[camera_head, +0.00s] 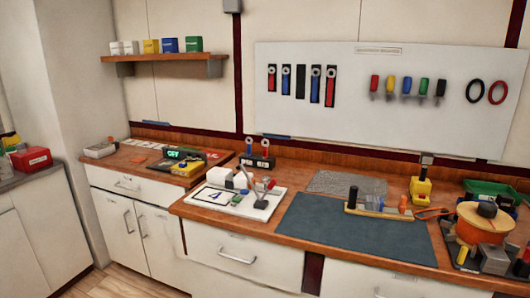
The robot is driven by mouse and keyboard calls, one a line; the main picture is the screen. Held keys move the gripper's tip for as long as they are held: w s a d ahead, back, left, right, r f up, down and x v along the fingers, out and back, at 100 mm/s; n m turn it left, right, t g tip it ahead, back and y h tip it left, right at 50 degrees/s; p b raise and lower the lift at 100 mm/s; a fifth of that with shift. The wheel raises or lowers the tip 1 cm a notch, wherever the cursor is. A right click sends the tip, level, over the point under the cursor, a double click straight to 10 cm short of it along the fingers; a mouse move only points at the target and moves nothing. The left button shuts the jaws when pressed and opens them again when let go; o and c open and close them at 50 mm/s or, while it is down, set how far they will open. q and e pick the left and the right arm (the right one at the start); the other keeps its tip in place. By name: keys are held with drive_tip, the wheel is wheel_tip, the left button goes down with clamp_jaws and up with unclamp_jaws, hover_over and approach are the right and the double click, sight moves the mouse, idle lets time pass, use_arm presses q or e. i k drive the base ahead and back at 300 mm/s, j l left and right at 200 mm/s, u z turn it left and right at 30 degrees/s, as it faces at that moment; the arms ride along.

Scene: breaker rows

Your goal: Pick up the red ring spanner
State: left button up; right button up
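On the white wall board hang several slim tools with pale ring-like heads, each on a black backing. A red one (272,78) is at the left end and a longer red one (330,88) is at the right end. Blue ones (286,78) hang between them, and a middle backing (300,82) looks plain black. Another red-shafted tool (265,147) stands upright beside a blue one (249,147) in a dark block on the bench. I cannot tell which red piece is the ring spanner meant. Neither of my grippers is in view.
A grey-blue mat (355,233) covers the front of the wooden bench. A white board (222,201) with small parts lies left of it. The mat's front is clear.

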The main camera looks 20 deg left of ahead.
sight(265, 147)
drive_tip(key=j+z, duration=0.75)
drive_tip(key=k+j+z, duration=0.1)
drive_tip(key=j+z, duration=0.25)
drive_tip(key=j, duration=0.15)
